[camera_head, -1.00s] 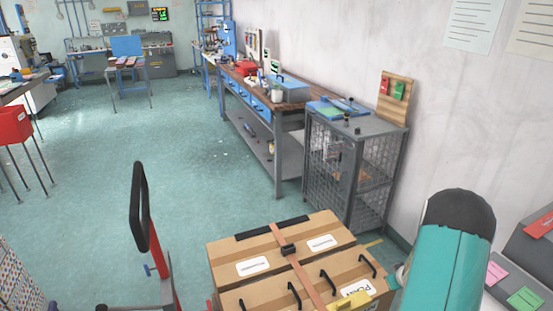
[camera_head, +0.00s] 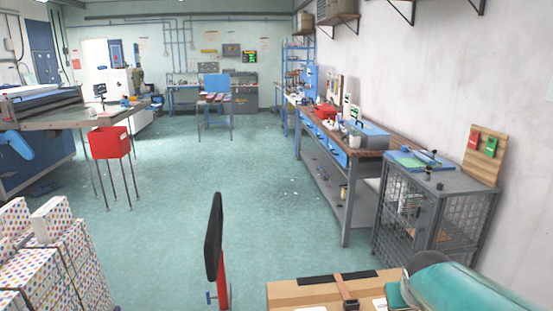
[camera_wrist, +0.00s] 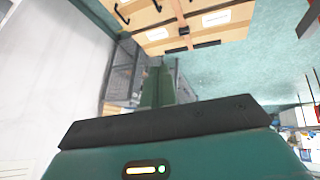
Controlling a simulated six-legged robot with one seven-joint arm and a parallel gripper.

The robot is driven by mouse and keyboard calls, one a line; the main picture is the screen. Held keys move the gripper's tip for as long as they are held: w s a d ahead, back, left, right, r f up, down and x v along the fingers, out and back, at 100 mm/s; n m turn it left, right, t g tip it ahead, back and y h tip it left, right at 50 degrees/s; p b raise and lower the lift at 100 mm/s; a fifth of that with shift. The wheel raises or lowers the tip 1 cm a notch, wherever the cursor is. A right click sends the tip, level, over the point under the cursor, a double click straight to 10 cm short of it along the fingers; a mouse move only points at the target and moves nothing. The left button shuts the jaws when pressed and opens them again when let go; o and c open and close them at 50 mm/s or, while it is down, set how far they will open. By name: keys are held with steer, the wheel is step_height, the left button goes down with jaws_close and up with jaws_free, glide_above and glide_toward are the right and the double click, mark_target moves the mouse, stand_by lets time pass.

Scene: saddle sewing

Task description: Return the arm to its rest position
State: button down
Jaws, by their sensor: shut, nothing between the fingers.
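My gripper (camera_wrist: 158,88) shows in the wrist view as green fingers closed together, with nothing between them. Its dark bar and teal housing fill the bottom of that view. In the head view my teal arm (camera_head: 462,288) shows at the bottom right, over the edge of the cardboard boxes, and the gripper itself is not in that picture. The strapped cardboard boxes (camera_head: 300,292) show at the bottom edge, and they also show at the top of the wrist view (camera_wrist: 205,22), apart from the fingers.
A grey mesh cabinet (camera_head: 462,205) stands on the right by the wall, beside a long workbench (camera_head: 385,151). Dotted boxes (camera_head: 65,250) are at the lower left. A red post with a black handle (camera_head: 214,238) rises near. The middle floor is clear.

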steer(key=s+a+r+n+y, duration=0.1)
steer(key=s+a+r+y, duration=0.2)
steer(key=s+a, duration=1)
steer(key=shift+s+a+r, duration=0.15)
steer(key=shift+a+r, duration=0.15)
steer(key=shift+r, duration=0.1)
